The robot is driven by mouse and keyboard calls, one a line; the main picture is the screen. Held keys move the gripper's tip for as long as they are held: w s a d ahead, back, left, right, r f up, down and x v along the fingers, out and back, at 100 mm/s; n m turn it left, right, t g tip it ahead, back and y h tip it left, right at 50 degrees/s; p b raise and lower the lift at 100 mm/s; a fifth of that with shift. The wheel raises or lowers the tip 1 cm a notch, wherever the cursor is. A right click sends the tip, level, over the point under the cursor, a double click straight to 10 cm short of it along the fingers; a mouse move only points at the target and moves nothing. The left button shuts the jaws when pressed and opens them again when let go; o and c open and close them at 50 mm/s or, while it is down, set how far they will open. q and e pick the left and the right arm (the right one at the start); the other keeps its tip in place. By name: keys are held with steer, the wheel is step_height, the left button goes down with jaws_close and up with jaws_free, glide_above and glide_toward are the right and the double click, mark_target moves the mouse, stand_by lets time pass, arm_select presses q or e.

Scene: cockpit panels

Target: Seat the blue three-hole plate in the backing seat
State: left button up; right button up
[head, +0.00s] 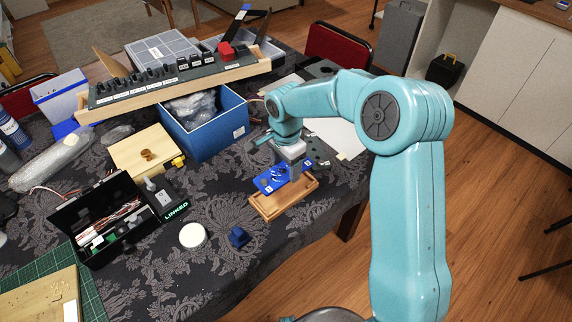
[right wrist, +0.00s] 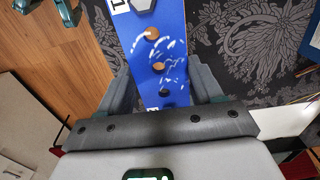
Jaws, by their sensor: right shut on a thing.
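The blue three-hole plate (head: 266,182) is in my right gripper (head: 294,168), at the seat's back left part in the head view. In the right wrist view the plate (right wrist: 157,48) runs up between the two dark fingers of the right gripper (right wrist: 163,88). Its face has white markings, and brown shows through two of its holes. The wooden backing seat (head: 284,203) lies near the table's right edge, partly under the plate. I cannot tell whether the plate touches it. My left gripper is not in view.
A blue bin (head: 205,135) with plastic bags stands behind and left of the seat. A small blue block (head: 238,237) and a white round disc (head: 192,235) lie in front left. A black open toolbox (head: 105,222) is further left. Patterned cloth around the seat's front is clear.

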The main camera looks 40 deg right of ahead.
steer(key=b, duration=0.4)
glide_above(286, 189)
steer(key=shift+f, duration=2.75)
steer(key=shift+b, duration=0.45)
steer(key=shift+f, duration=0.1)
steer(key=shift+f+b, duration=0.35)
steer(key=shift+b, duration=0.05)
steer(key=shift+f+b, duration=0.5)
steer(key=shift+f, duration=0.1)
steer(key=o, duration=1.2)
